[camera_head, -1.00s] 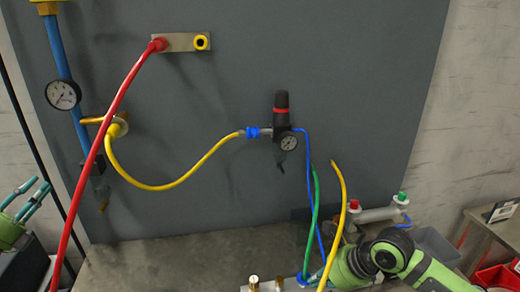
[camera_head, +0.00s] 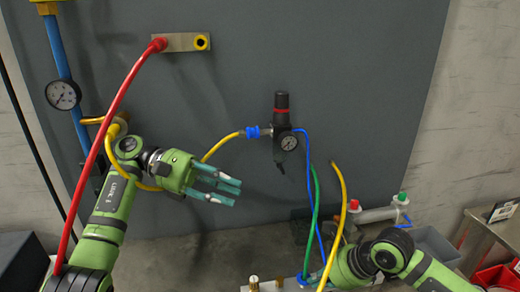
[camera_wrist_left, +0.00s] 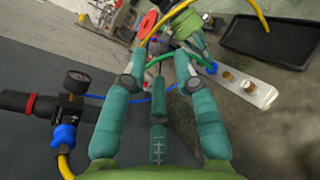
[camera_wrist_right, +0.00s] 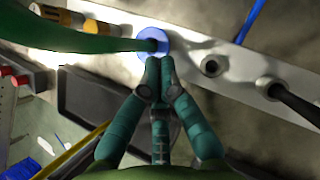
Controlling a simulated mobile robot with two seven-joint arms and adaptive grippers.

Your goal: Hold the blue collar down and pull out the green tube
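The green tube (camera_head: 315,205) rises from the blue collar (camera_head: 303,281) on a pale block at the bottom of the head view. In the right wrist view the green tube (camera_wrist_right: 85,41) enters the blue collar (camera_wrist_right: 146,50). My right gripper (camera_wrist_right: 159,62) has its fingertips together at the collar's near rim, with nothing seen between them; whether they press it is unclear. My left gripper (camera_head: 228,190) is open and empty in front of the panel, left of the green tube. The blue collar (camera_wrist_left: 212,68) also shows beyond its fingers in the left wrist view.
A yellow tube (camera_head: 342,200) stands close right of the green one, and a blue tube (camera_head: 308,160) runs beside it. A regulator (camera_head: 282,120) hangs on the panel. A red hose (camera_head: 115,100) passes by my left arm. A dark tray (camera_wrist_right: 90,95) lies beside the block.

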